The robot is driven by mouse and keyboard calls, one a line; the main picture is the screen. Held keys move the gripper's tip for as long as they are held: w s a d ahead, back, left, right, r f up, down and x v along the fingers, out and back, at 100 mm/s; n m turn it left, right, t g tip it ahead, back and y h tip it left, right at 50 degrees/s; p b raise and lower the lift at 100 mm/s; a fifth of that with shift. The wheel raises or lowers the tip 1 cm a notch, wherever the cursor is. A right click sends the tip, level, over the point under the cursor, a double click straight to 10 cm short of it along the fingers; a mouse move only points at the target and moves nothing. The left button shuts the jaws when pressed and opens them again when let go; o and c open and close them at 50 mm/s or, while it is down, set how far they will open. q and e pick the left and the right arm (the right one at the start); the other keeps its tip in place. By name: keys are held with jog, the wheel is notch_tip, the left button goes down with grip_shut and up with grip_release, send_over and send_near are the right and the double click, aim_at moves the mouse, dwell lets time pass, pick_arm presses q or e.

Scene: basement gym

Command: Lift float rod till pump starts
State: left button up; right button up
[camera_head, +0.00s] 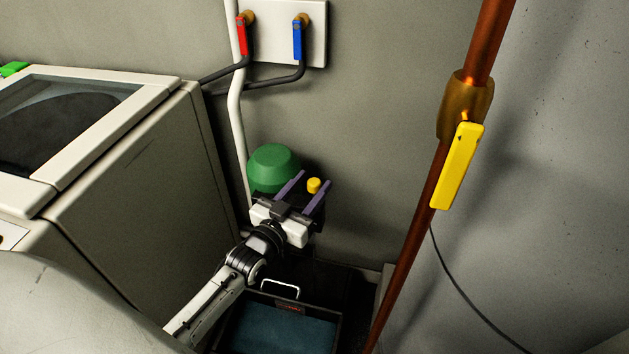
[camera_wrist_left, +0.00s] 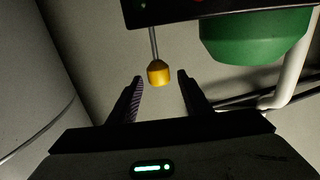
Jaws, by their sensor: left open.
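The float rod's yellow knob (camera_head: 314,185) shows just beyond my left gripper (camera_head: 305,186) in the head view. In the left wrist view the yellow knob (camera_wrist_left: 159,73) hangs at the end of a thin grey rod (camera_wrist_left: 153,42). My left gripper (camera_wrist_left: 160,88) is open, with one finger on each side of the knob in that view and clear gaps between. The green pump body (camera_head: 273,168) stands against the wall beside the gripper; its green underside (camera_wrist_left: 255,40) shows in the wrist view. My right gripper is not in view.
A white washing machine (camera_head: 150,190) stands at the left. A copper pipe with a yellow lever (camera_head: 458,165) rises at the right. A dark bin with a metal handle (camera_head: 280,288) is below my arm. Red and blue valves (camera_head: 297,40) are on the wall above.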

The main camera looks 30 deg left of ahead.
aim_at(314, 181)
pick_arm(q)
jog(key=shift+w, duration=0.95)
jog(key=shift+c, duration=0.4)
grip_shut()
notch_tip(314, 181, up, 4)
jog(key=p, duration=0.3)
jog(key=shift+f, duration=0.3)
jog(key=shift+o, duration=0.4)
grip_release()
jog(key=shift+s, duration=0.1)
